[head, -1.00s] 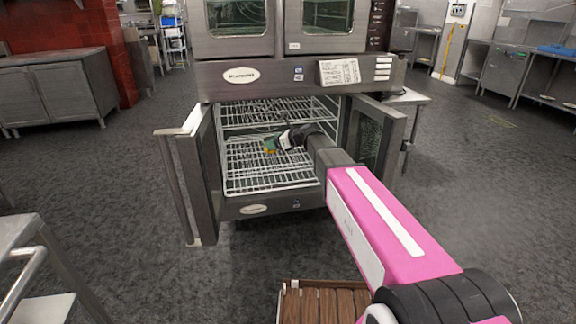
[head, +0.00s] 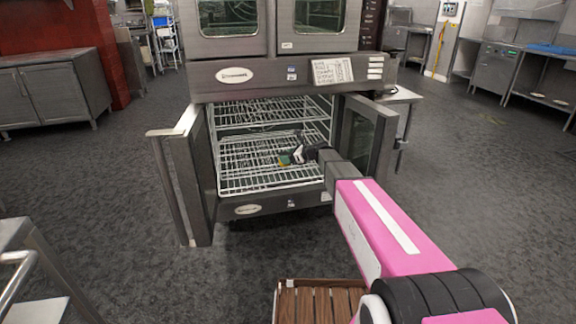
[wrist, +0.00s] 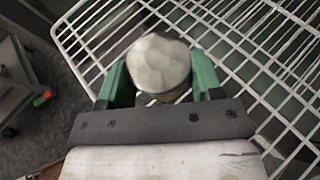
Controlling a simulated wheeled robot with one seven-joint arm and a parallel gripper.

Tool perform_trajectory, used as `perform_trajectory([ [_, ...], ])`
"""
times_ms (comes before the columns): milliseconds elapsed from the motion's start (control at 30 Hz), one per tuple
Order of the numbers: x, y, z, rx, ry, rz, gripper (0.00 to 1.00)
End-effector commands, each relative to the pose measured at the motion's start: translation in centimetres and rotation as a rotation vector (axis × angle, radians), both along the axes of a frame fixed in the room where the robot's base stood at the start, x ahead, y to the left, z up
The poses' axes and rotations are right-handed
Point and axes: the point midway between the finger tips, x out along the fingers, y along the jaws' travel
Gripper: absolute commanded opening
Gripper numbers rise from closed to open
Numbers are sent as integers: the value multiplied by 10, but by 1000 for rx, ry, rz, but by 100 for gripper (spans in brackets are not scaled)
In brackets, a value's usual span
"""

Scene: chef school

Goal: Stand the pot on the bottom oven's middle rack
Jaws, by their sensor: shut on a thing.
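My gripper (wrist: 160,68) has green fingers, one on each side of a pale, rounded, faceted thing (wrist: 158,55), which I take to be the pot; it is shut on it. A narrow bluish and yellowish band shows at the pot's near lower edge. In the head view my gripper (head: 288,158) reaches inside the open bottom oven, over the lower visible wire rack (head: 250,178). The pot is too small to make out clearly there. White rack wires (wrist: 250,60) lie behind the pot in the wrist view. I cannot tell whether the pot touches them.
Another wire rack (head: 262,112) sits above in the same oven. The oven's left door (head: 180,185) and right door (head: 362,140) stand open on either side of my arm. The upper oven (head: 270,25) is closed. A metal table (head: 398,95) stands just right of the oven.

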Motion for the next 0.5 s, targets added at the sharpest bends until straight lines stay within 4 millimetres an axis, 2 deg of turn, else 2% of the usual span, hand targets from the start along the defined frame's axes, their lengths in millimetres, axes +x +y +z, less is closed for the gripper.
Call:
perform_trajectory([
  [167, 1, -2, -10, 1, 2, 0, 32],
  [400, 1, -1, -40, 1, 2, 0, 32],
  [500, 1, -1, -41, 1, 1, 1, 32],
])
